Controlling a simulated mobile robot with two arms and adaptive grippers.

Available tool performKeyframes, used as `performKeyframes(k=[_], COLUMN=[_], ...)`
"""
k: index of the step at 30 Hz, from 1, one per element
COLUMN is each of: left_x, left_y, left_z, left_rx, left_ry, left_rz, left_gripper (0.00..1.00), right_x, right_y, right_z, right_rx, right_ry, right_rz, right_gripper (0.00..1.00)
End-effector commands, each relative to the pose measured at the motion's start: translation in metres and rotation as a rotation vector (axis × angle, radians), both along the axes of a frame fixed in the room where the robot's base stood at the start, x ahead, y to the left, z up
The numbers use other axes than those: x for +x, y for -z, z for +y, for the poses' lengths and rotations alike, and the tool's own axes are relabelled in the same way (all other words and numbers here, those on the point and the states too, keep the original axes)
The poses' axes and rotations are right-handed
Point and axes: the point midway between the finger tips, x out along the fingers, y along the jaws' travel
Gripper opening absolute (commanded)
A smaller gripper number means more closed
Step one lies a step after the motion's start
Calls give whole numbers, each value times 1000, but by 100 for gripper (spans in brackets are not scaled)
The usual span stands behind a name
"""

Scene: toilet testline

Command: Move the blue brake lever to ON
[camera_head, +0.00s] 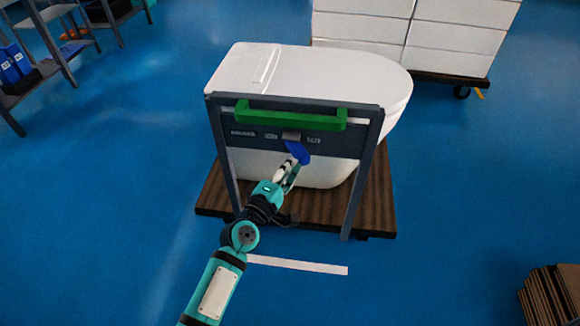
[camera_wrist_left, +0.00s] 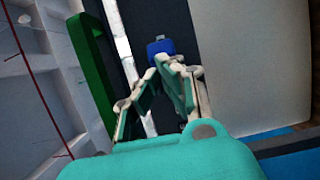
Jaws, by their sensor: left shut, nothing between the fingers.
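The blue brake lever (camera_head: 299,152) hangs from a grey mount on the dark panel (camera_head: 250,134) of the cart frame, below the green handle bar. It tilts slightly to the right, between small white labels that are too blurred to read surely. My left gripper (camera_head: 291,166) is just below and left of the lever, its fingers shut and empty. In the left wrist view the lever (camera_wrist_left: 160,47) shows just beyond the fingertips (camera_wrist_left: 172,66); I cannot tell whether they touch it. My right gripper is not in view.
A white toilet (camera_head: 310,75) sits on a brown wooden cart (camera_head: 215,190) behind the frame. The green handle (camera_head: 290,116) spans above the lever. Stacked white boxes (camera_head: 460,38) stand behind, shelves (camera_head: 35,70) at left.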

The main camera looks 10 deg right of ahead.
Motion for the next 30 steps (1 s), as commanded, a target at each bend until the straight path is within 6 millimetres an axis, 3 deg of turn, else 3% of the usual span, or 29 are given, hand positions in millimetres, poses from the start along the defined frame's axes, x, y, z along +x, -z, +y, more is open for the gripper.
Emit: performKeyframes(k=[22, 26, 30], left_x=[0, -8, -28], left_y=[0, 1, 1], left_z=[1, 7, 23], left_rx=[0, 0, 0], left_ry=[-1, -1, -1], left_rz=[0, 1, 1], left_gripper=[0, 0, 0], right_x=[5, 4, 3], right_y=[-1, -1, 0], right_z=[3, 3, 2], right_rx=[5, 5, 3], right_ry=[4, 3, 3], right_rz=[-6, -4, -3], right_gripper=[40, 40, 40])
